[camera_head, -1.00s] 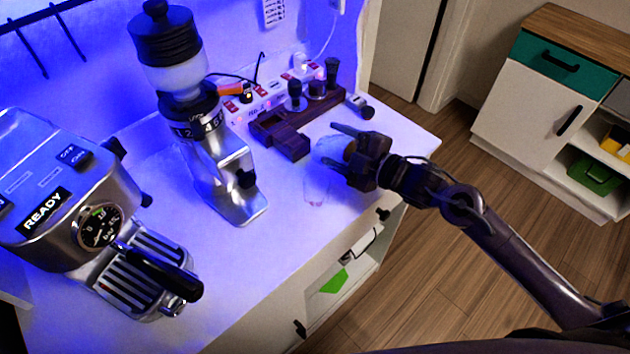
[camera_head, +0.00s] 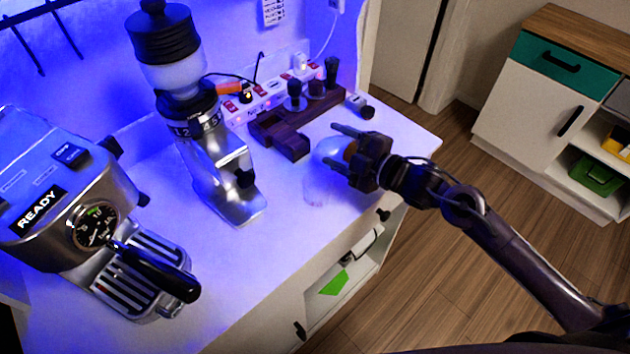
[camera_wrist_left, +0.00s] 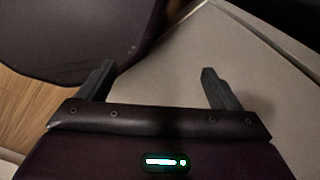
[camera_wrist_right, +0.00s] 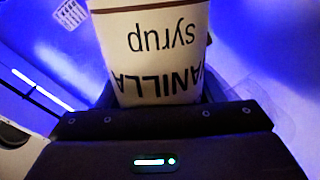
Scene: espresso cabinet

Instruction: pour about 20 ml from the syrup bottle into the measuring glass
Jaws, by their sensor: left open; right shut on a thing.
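My right gripper (camera_head: 337,148) is shut on the syrup bottle (camera_head: 329,149), held above the right part of the counter. In the head view the bottle is a pale, partly hidden shape between the fingers, and its tilt is hard to read. In the right wrist view, its cream label (camera_wrist_right: 155,50) reads "VANILLA syrup" upside down. A faint clear shape just below the bottle seems to be the measuring glass (camera_head: 317,190); its level cannot be read. My left gripper (camera_wrist_left: 158,78) is open and empty in the left wrist view, outside the head view.
A grinder (camera_head: 215,150) stands left of the bottle, and the espresso machine (camera_head: 85,215) is farther left. A dark wooden tool stand (camera_head: 290,130) and a power strip (camera_head: 262,103) are behind. The counter's front edge runs close below the glass.

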